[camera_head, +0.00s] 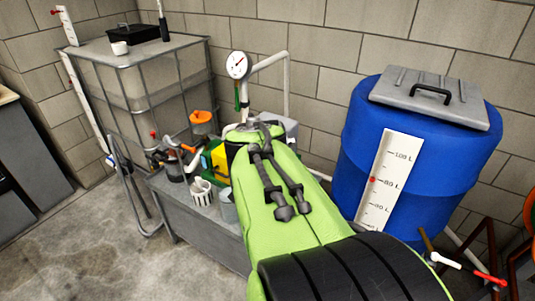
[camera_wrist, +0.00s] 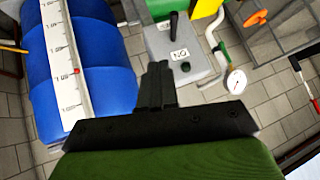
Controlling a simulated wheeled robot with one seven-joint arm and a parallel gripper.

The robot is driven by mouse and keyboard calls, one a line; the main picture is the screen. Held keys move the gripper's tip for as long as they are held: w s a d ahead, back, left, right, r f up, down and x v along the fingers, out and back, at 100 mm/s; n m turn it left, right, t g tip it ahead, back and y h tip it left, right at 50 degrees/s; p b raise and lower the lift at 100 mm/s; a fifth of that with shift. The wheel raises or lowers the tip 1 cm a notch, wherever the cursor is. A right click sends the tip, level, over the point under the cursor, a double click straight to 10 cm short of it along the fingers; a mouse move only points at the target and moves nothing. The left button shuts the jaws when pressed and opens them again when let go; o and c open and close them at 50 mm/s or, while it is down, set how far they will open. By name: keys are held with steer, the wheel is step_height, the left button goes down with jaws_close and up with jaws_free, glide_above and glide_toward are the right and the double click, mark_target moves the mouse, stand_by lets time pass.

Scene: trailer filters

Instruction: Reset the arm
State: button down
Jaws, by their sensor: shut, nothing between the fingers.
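My lime-green arm (camera_head: 290,195) reaches forward from the bottom of the head view, over a grey bench. Its far end is near the bench's back side, left of a blue barrel. In the wrist view, my gripper (camera_wrist: 158,70) shows as dark fingers close together in the middle. The gripper is shut and empty. Most of the gripper is hard to make out in the head view.
The blue barrel (camera_head: 345,150) with a scale stands at right, close to my arm. A caged tank (camera_head: 150,90) stands at left. The bench (camera_head: 200,220) holds several parts. A gauge (camera_head: 238,65) rises behind it. Bare floor (camera_head: 90,250) is at lower left.

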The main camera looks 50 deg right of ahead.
steer(key=shift+a+r, duration=0.1)
steer(key=shift+a, duration=0.15)
steer(key=shift+a, duration=0.1)
stand_by(0.3)
